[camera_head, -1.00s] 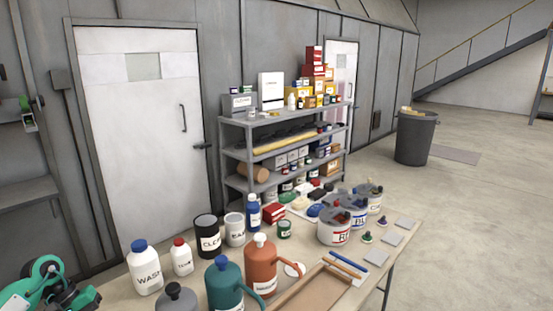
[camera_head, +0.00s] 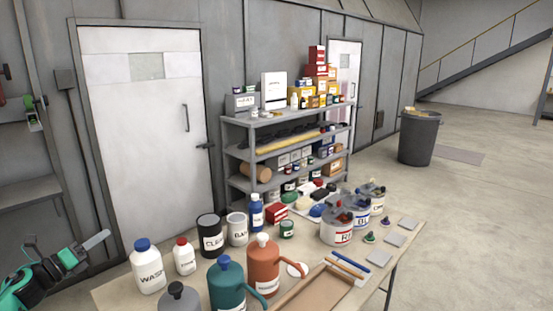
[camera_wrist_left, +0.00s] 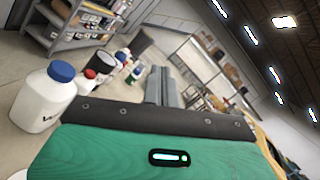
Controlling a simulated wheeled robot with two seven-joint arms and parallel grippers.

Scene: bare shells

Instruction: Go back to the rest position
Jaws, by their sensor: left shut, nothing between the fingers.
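My left gripper (camera_head: 97,240) is at the lower left of the head view, raised beside the table's left end. Its fingers are shut together with nothing between them and point up and to the right. In the left wrist view its closed fingers (camera_wrist_left: 165,88) point away past the bottles. A white bottle with a blue cap (camera_head: 147,268) is the nearest object to it, and there is a gap between them. The same bottle shows at the left of the wrist view (camera_wrist_left: 42,100). My right gripper is not in view.
The table (camera_head: 405,228) holds several bottles and tubs, including a teal jug (camera_head: 227,288), an orange jug (camera_head: 263,268) and a wooden tray (camera_head: 312,295). A grey shelf unit (camera_head: 236,150) stands behind. A bin (camera_head: 418,140) stands on open floor at the right.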

